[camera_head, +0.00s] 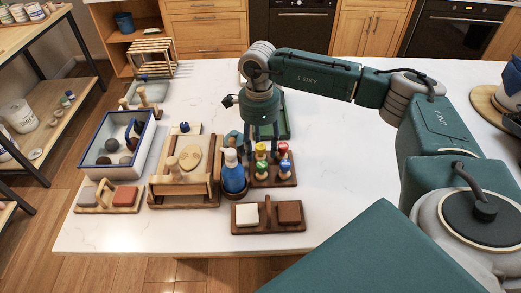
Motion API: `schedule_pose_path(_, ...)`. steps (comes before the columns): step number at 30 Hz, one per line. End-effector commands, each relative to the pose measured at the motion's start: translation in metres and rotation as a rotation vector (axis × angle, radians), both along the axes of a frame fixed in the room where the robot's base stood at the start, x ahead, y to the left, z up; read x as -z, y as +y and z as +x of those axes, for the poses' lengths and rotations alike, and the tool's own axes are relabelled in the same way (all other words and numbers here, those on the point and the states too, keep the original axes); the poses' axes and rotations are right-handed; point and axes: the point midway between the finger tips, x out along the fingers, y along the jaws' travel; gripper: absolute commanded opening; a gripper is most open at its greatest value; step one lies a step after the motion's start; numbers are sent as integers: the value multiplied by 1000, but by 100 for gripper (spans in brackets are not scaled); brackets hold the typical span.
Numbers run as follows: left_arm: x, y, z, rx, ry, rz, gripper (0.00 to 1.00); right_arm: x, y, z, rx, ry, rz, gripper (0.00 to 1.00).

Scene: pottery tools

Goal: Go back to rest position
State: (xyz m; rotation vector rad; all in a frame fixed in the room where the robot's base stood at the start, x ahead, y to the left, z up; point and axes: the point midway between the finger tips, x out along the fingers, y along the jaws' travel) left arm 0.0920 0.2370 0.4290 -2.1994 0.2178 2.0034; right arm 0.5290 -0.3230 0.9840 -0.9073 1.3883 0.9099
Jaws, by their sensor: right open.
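My right arm comes in from the right and reaches over the white table. My right gripper (264,130) points down at the back of the tool group, above the wooden rack of coloured-top tools (284,179). Its fingers look apart, and I see nothing held between them. How far its tips are above the rack is hard to tell. A blue bottle with a white top (233,172) stands just left of the gripper. My left gripper is not in view.
A wooden tray (208,198), a blue-rimmed basin (92,137) and a two-block holder (268,230) stand nearby. A green tray (286,112) lies behind the gripper. The table (350,170) is clear right of the tools. Shelves stand at left.

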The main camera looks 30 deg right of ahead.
Motion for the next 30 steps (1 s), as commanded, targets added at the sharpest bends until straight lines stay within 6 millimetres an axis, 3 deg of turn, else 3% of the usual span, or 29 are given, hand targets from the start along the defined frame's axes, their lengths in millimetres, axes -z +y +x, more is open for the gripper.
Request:
schedule_pose_path(6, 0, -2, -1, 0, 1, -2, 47, -49, 0, 2, 0, -5, 0, 47)
schedule_pose_path(12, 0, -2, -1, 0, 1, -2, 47, -84, 0, 2, 0, -3, 0, 47)
schedule_pose_path(16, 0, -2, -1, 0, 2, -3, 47, -97, 0, 2, 1, -3, -1, 47)
schedule_pose_path(24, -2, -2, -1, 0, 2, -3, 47, -104, 0, 1, 0, -1, 0, 47)
schedule_pose_path(30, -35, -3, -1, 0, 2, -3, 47, -137, 0, 1, 0, -1, 0, 47)
